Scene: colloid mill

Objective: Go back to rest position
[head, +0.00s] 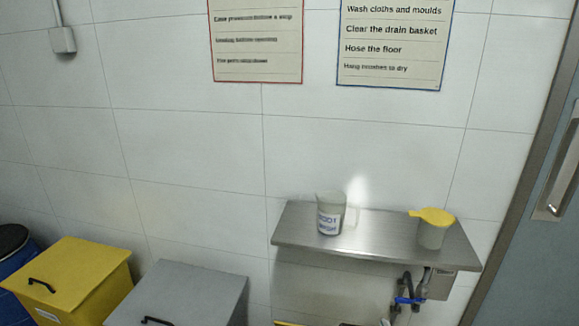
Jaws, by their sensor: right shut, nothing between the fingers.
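My left gripper is not in the head view.
The steel shelf (375,226) carries a clear labelled beaker (331,215) and a cup with a yellow top (433,228). Yellow (75,270) and grey (185,293) lidded bins and a blue drum (18,265) stand lower left. A door (535,240) is at right.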

